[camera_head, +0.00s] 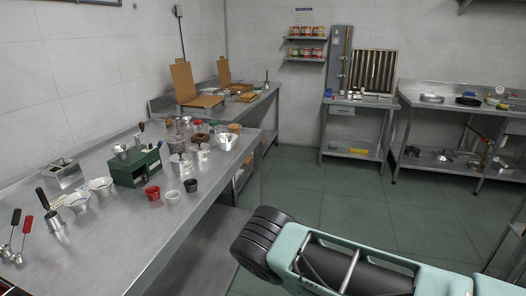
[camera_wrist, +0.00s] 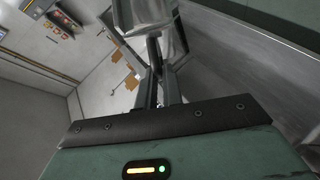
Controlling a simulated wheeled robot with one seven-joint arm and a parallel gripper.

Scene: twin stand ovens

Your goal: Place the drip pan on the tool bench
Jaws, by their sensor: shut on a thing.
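In the wrist view my gripper (camera_wrist: 154,42) is shut on a shiny metal piece (camera_wrist: 148,14) at the top edge. It looks like part of the drip pan, but most of it is out of frame. The gripper does not show in the head view, only part of my arm. A long steel bench (camera_head: 105,262) runs along the left, with tools, cups and a green box on it. Further benches stand behind it and along the back wall. I cannot tell for certain which one is the tool bench.
A small steel table (camera_head: 346,136) at the back holds an upright instrument and a slatted panel (camera_head: 373,72). A steel bench (camera_head: 455,107) with pans stands at the right. The green floor (camera_head: 330,195) between is clear.

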